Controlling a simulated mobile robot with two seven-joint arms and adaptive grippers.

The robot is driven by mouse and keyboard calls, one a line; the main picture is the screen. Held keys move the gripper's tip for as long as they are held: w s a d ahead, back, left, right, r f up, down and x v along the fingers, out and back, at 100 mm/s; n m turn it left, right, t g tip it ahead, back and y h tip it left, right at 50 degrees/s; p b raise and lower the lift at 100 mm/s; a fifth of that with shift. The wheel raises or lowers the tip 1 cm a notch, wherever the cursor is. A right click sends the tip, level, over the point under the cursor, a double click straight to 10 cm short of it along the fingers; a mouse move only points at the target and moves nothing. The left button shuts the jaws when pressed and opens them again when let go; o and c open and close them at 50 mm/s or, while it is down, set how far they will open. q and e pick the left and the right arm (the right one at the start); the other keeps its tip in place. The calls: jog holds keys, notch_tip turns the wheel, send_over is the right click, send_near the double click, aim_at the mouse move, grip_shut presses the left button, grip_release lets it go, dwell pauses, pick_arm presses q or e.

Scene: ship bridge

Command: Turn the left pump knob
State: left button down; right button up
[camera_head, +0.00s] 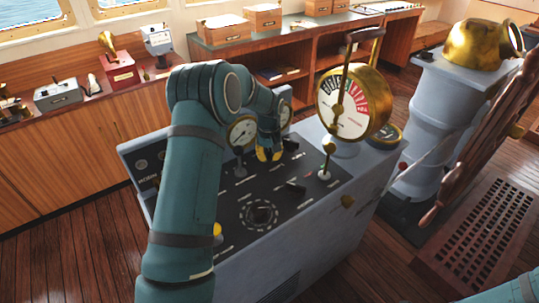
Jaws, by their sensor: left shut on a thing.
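My left arm reaches over the grey control console (330,205) from the left. My left gripper (268,155), with yellow fingertips, points down at the far part of the black panel and is shut. Its fingertips are at panel height, on what seems to be the left pump knob; the knob itself is hidden by the fingers. A black knob (291,144) stands just right of the gripper. Another black knob (297,187) sits nearer, to the right. My right gripper is not in view.
A brass telegraph dial (356,105) with a lever stands on the console's right. A round gauge (242,131) is close to my left wrist. A small upright lever (326,160) and a large round dial (260,213) are on the panel. A wooden wheel (480,130) stands at right.

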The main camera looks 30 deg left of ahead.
aim_at(269, 154)
pick_arm(q)
jog(key=shift+s+f, duration=0.1)
jog(key=shift+f, duration=0.05)
jog(key=c, duration=1)
grip_release()
jog(key=shift+r, duration=0.6)
notch_tip(269, 154, up, 11)
